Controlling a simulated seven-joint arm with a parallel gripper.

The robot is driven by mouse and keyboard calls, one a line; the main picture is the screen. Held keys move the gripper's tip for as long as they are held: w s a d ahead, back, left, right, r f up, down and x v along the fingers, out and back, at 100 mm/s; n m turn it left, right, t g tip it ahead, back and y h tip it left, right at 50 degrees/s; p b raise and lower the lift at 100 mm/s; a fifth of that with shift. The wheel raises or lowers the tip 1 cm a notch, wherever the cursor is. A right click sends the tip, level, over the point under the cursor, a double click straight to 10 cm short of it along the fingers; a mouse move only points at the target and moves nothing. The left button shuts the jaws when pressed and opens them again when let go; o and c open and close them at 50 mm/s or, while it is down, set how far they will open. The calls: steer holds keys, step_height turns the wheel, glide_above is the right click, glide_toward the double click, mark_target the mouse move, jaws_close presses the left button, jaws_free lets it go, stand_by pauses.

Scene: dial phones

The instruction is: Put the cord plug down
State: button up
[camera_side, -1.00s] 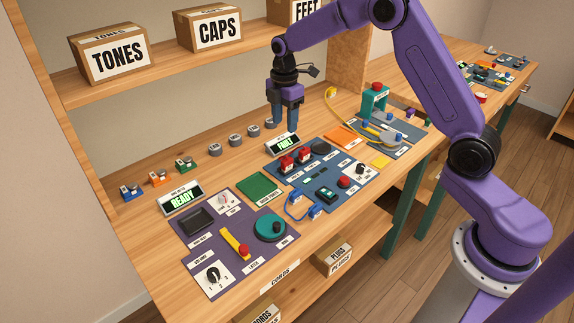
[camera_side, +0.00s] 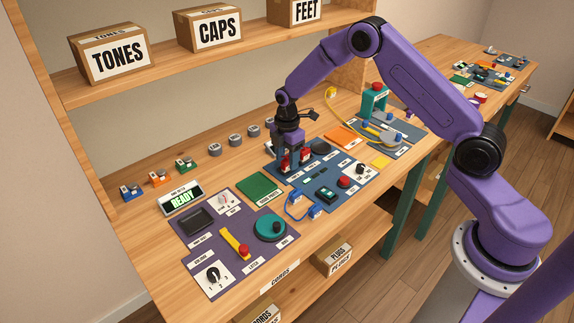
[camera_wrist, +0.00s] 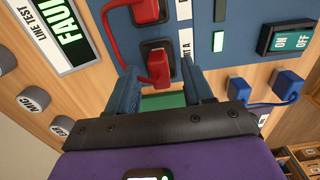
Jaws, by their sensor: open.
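Two red cord plugs joined by a red cord sit at black sockets on the blue panel. In the wrist view the nearer red plug (camera_wrist: 158,68) stands at its socket between my fingertips, and the other red plug (camera_wrist: 148,10) is at the top edge. My gripper (camera_wrist: 160,76) is open, with one finger on each side of the nearer plug. I cannot tell whether the fingers touch it. In the side view my gripper (camera_side: 289,166) is low over the panel and partly hides the red plugs (camera_side: 304,155).
A blue cord with blue plugs (camera_side: 296,206) lies at the panel's front edge, near an ON/OFF switch (camera_wrist: 290,38). Grey round caps (camera_side: 235,140) stand behind. A green mat (camera_side: 260,185) lies to the left.

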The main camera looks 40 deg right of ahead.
steer(key=shift+f, duration=0.3)
jaws_close()
steer(key=shift+r, duration=0.15)
